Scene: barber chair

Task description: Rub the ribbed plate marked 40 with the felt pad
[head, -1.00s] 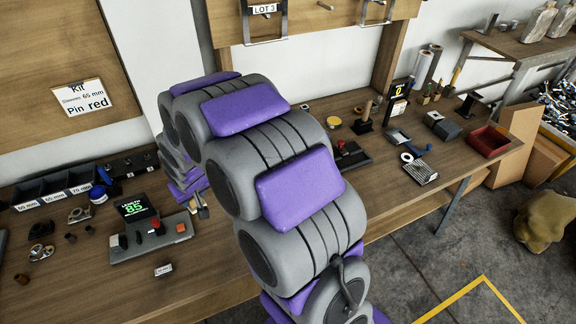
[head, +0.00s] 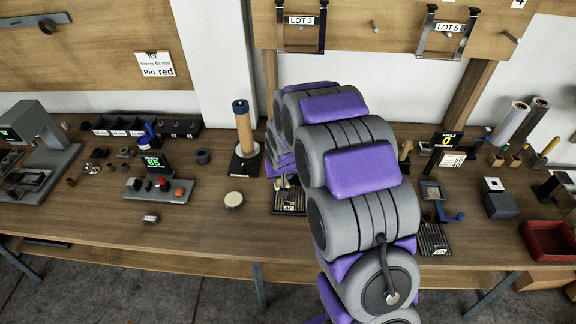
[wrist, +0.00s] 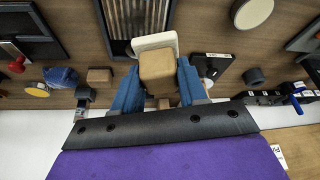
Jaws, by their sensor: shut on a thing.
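My gripper (wrist: 157,78) has blue fingers shut on the tan block of the felt pad (wrist: 157,66). A pale pad face (wrist: 155,42) shows at the block's far side. In the wrist view it overlaps the edge of the ribbed plate (wrist: 138,14), which has lengthwise ribs in a dark frame. I cannot tell whether pad and plate touch. In the head view the plate marked 40 (head: 289,207) lies on the bench just left of my arm, its label at the near edge. My arm hides most of the gripper there.
A round pale disc (head: 234,199) and a tall wooden cylinder on a stand (head: 243,128) are left of the plate. Another ribbed plate (head: 433,240) lies right of my arm. A red tray (head: 549,240) is at the far right. Bare bench lies in front.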

